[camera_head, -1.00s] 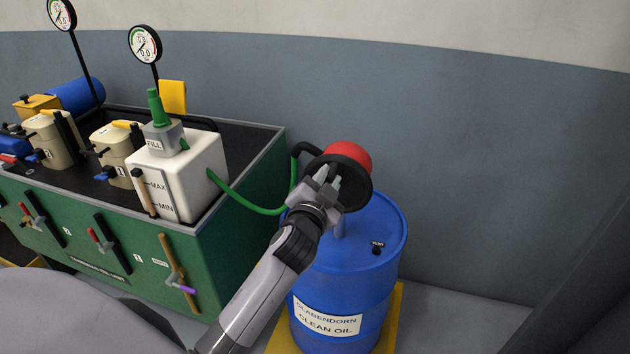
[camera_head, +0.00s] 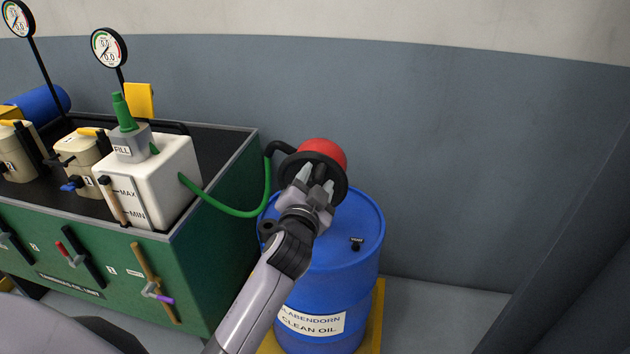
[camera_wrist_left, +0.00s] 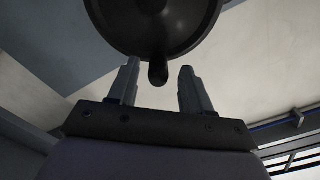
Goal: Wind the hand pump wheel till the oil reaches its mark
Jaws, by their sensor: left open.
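The hand pump's black wheel (camera_head: 336,184) sits in front of its red housing (camera_head: 325,150), above the blue oil drum (camera_head: 365,235). In the left wrist view the wheel (camera_wrist_left: 155,25) fills the top, and its dark handle knob (camera_wrist_left: 158,74) points between my fingertips. My left gripper (camera_head: 314,179) is open at the wheel's near side; it also shows in the left wrist view (camera_wrist_left: 160,80), with gaps between the knob and both fingers. The white tank (camera_head: 165,185) has a sight tube (camera_head: 115,205) beside MAX and MIN marks. The oil level is too small to read. My right gripper is out of view.
A green hose (camera_head: 225,211) runs from the tank towards the pump. The green bench (camera_head: 215,270) with valves and gauges stands left of the drum. The drum stands on a yellow base (camera_head: 375,320). A grey wall is behind; floor right of the drum is clear.

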